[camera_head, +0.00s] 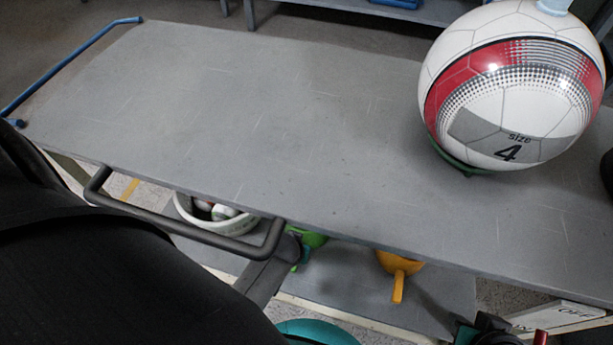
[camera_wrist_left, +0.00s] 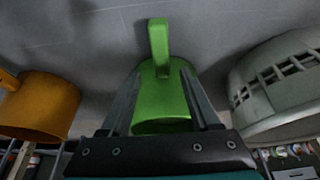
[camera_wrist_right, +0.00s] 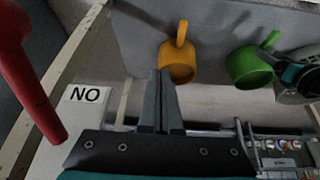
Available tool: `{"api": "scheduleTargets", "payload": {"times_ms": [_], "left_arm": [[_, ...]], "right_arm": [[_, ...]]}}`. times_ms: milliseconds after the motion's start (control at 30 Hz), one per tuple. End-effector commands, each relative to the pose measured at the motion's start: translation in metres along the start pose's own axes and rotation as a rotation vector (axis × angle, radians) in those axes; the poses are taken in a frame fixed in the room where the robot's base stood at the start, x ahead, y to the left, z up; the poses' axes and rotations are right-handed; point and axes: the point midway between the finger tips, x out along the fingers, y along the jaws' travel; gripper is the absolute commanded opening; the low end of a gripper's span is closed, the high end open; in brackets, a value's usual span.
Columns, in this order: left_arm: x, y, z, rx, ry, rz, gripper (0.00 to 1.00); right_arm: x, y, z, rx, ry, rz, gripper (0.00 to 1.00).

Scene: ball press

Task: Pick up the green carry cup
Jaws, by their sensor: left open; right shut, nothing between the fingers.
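The green carry cup (camera_wrist_left: 162,103) sits between the two spread fingers of my left gripper (camera_wrist_left: 160,68) in the left wrist view, its handle pointing up in the picture. The fingers lie along both sides of the cup; I cannot tell whether they touch it. In the head view the cup (camera_head: 313,239) is on the lower shelf, partly hidden by the upper board and my arm. It also shows in the right wrist view (camera_wrist_right: 246,68), with my left gripper beside it. My right gripper (camera_wrist_right: 160,73) is shut and empty, apart from the cups.
An orange cup (camera_head: 399,264) and a white basket (camera_head: 184,208) with balls flank the green cup on the lower shelf. A large football (camera_head: 512,85) rests on a green ring on the upper board (camera_head: 250,110). A red bar (camera_wrist_right: 30,85) is near my right gripper.

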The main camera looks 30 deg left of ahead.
Motion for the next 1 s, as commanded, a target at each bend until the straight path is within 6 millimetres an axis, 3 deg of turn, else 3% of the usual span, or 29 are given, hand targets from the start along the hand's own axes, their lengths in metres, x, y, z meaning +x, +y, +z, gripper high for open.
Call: {"api": "scheduleTargets", "payload": {"times_ms": [500,1000], "left_arm": [[0.023,-0.002,-0.001,0.000,0.000,-0.001,0.63],[0.041,-0.003,-0.002,0.000,0.000,0.000,0.63]], "right_arm": [[0.023,-0.032,-0.034,-0.015,0.298,-0.082,0.00],[0.027,-0.061,-0.056,0.002,0.570,-0.164,0.00]]}}
